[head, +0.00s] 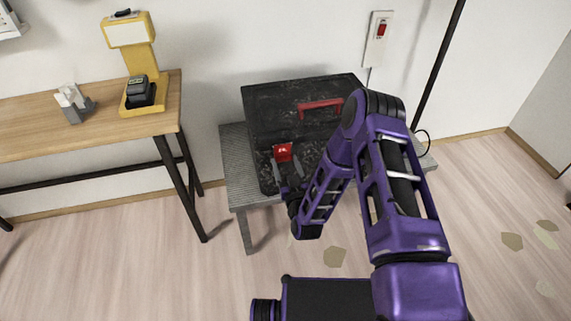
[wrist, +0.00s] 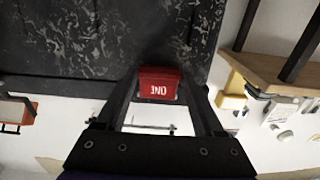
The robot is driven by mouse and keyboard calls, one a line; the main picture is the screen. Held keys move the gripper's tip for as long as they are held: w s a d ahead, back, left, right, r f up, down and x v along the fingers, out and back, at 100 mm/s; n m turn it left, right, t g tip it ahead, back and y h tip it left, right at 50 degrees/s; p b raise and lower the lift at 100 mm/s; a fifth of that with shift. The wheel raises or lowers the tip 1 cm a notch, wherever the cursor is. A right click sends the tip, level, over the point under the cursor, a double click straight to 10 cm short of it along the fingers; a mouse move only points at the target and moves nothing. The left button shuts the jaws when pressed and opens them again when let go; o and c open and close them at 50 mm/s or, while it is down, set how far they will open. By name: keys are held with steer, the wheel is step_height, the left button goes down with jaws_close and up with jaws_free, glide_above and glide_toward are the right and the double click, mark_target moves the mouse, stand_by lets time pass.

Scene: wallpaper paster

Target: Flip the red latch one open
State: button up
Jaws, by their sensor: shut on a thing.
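The red latch one (head: 283,152) is on the front of a black, scuffed case (head: 275,105), toward its left side. In the wrist view the red latch (wrist: 159,78) shows upside-down white lettering reading "ONE". My gripper (head: 287,166) reaches the latch from the front, with one finger on each side. In the wrist view my gripper (wrist: 158,92) is shut on the latch, which sits between the fingertips. Whether the latch is lifted is hard to tell. My arm hides the right part of the case front.
The case sits on a grey ridged table (head: 238,165), with a red handle (head: 320,107) on top. A wooden desk (head: 30,130) at left holds a yellow device (head: 130,35). A red wall switch (head: 381,30) and a black pole (head: 438,65) stand behind. Floor at front left is clear.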

mark_target(286, 146)
steer(key=shift+s+r, duration=0.1)
steer(key=shift+s+r+g+p, duration=0.1)
steer(key=shift+r+g+p, duration=0.35)
steer(key=shift+p, duration=0.4)
steer(key=g+p, duration=0.1)
steer(key=p, duration=0.1)
steer(key=s+r+g+h+p, duration=0.1)
steer(key=g+p, duration=0.1)
steer(key=shift+d+r, duration=0.2)
steer(key=shift+w+a+r+g+h+p, duration=0.15)
steer(key=shift+r+g+h+p, duration=0.65)
steer(key=shift+g, duration=1.3)
steer(key=shift+w+d+r+g+h+p, duration=0.1)
steer(key=shift+r+g+h+p, duration=0.6)
steer(key=shift+g, duration=1.35)
steer(key=shift+w+a+r+g+h+p, duration=0.15)
steer(key=shift+r+g+h+p, duration=0.25)
steer(key=shift+r+g+p, duration=1.25)
steer(key=shift+d+f+g+b, duration=0.1)
steer(key=shift+f+g+b, duration=0.25)
steer(key=shift+g+b, duration=0.25)
steer(key=o, duration=1.4)
